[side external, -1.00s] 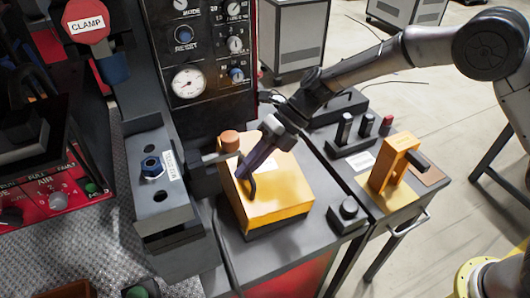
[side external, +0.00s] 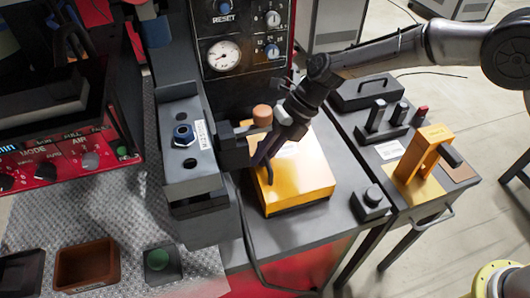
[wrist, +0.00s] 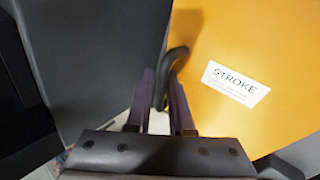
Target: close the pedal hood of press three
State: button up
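A yellow box-shaped hood (side external: 305,172) with a dark base sits on the grey bench in the side view. Its yellow face (wrist: 260,50) fills the right of the wrist view and bears a white STROKE label (wrist: 235,83). A black curved handle (wrist: 177,58) is at its left edge; it also shows in the side view (side external: 266,172). My gripper (side external: 268,158) is at this handle, its fingers (wrist: 163,100) close on either side of it. Finger contact is partly hidden. I cannot read a press number or tell how far the hood is turned.
An orange-topped knob (side external: 262,115) stands just behind my gripper. A grey column block with a blue nut (side external: 183,134) is to the left. A black button box (side external: 371,203) is at right, and a yellow bracket (side external: 428,155) stands on the side table. Bins (side external: 88,266) lie lower left.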

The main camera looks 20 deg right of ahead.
jog(key=o, duration=0.3)
jog(key=shift+s+f, duration=0.1)
jog(key=shift+o, duration=0.2)
jog(key=shift+d, duration=0.1)
jog(key=shift+d, duration=0.1)
jog(key=v, duration=1.3)
jog(key=shift+r, duration=0.55)
